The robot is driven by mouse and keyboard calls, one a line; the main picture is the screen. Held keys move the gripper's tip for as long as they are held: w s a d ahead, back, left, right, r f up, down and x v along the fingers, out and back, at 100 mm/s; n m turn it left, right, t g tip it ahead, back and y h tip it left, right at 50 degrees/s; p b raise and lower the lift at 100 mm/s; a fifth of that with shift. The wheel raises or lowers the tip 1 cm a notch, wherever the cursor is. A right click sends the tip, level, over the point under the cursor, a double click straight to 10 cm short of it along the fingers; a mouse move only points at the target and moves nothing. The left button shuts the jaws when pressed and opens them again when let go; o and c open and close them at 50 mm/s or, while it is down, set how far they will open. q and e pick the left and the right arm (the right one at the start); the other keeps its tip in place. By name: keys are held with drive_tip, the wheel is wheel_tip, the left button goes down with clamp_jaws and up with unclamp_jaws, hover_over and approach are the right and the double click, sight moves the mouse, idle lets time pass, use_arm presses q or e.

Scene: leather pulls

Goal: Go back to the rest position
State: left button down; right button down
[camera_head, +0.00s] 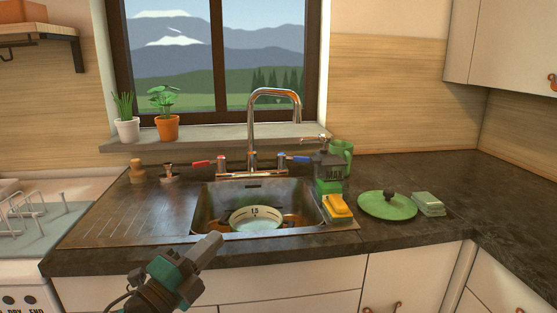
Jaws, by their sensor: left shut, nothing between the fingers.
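My left gripper (209,248) comes in from the lower left on its dark and teal wrist. Its fingers are shut with nothing between them. It is in front of the counter's front edge, left of the middle, and apart from the things on the counter. My right gripper is not in view.
A steel sink (203,209) with a pale bowl (256,223) inside is set in the dark counter (420,238). A curved tap (252,125) rises behind it. A dish rack (30,213) is left.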

use_arm(q)
drive_tip(key=s+a+f+n+g+y, duration=0.1)
drive_tip(key=s+f+n+g+y, duration=0.1)
drive_tip(key=s+f+n, duration=0.5)
drive_tip(key=s+a+f+n+g+y+p, duration=0.1)
drive_tip(key=s+a+f+n+g+y, duration=0.1)
drive_tip(key=s+f+n+y, duration=0.2)
drive_tip(key=s+a+f+n+g+y, duration=0.2)
drive_tip(key=s+f+n+y, duration=0.1)
drive_tip(key=s+f+n, duration=0.8)
wheel_tip(320, 180, down, 5)
drive_tip(key=shift+f+g+y, duration=0.15)
drive_tip(key=shift+g+y, duration=0.15)
drive_tip(key=shift+y, duration=0.1)
